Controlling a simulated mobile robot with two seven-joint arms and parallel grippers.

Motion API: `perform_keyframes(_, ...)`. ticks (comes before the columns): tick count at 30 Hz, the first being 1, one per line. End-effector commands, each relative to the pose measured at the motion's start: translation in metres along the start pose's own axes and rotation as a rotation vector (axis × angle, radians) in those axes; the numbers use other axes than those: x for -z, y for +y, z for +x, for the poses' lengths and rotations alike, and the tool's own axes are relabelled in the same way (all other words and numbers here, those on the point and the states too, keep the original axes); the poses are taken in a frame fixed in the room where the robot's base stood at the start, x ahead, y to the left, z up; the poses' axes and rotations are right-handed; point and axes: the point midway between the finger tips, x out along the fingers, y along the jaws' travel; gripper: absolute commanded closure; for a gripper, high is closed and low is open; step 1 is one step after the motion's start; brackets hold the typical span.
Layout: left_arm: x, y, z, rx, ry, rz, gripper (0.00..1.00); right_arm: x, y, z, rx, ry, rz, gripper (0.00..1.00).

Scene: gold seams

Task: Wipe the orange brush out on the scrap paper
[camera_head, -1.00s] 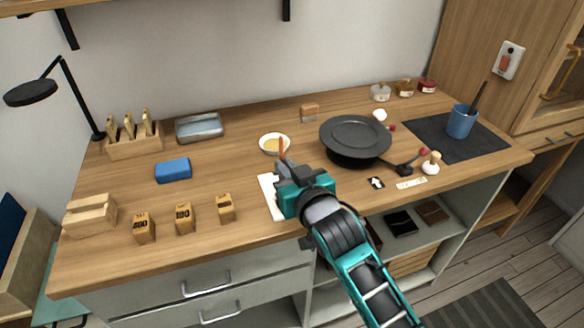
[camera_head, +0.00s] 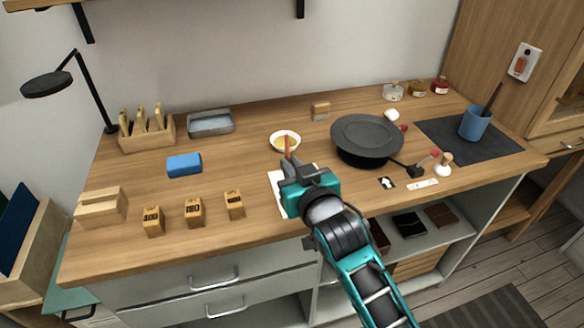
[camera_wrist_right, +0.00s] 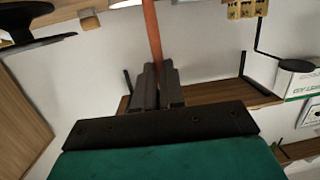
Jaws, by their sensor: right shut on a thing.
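My right gripper (camera_head: 291,168) is over the scrap paper in the head view. It is shut on the orange brush (camera_head: 287,146), whose orange handle sticks up past the fingers. In the right wrist view the handle (camera_wrist_right: 152,40) runs up from between the closed fingers (camera_wrist_right: 157,85). The brush's tip is hidden in both views. The white scrap paper (camera_head: 276,184) lies near the table's front edge, partly covered by my gripper; I cannot tell whether the brush touches it. My left gripper is not in view.
Numbered wooden blocks (camera_head: 193,212) and a blue block (camera_head: 184,165) are to the left. A blue cup (camera_head: 475,122) stands on a dark mat (camera_head: 440,130).

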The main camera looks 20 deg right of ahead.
Motion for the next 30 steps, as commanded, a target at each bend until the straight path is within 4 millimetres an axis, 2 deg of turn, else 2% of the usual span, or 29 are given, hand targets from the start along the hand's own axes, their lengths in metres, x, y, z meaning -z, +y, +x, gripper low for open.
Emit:
perform_keyframes(1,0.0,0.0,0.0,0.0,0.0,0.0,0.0,-0.002,-0.007,-0.002,0.009,-0.006,0.018,1.0)
perform_keyframes(5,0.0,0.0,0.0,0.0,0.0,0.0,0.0,-0.002,-0.004,-0.002,0.008,-0.005,0.017,1.0)
perform_keyframes(15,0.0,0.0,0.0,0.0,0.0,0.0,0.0,-0.002,0.022,-0.002,0.003,0.0,0.012,1.0)
perform_keyframes(23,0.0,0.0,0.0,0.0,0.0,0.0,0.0,-0.002,0.03,-0.002,0.002,0.001,0.013,1.0)
perform_keyframes(30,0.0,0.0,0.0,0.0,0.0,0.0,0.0,-0.002,0.046,-0.002,0.001,0.002,0.01,1.0)
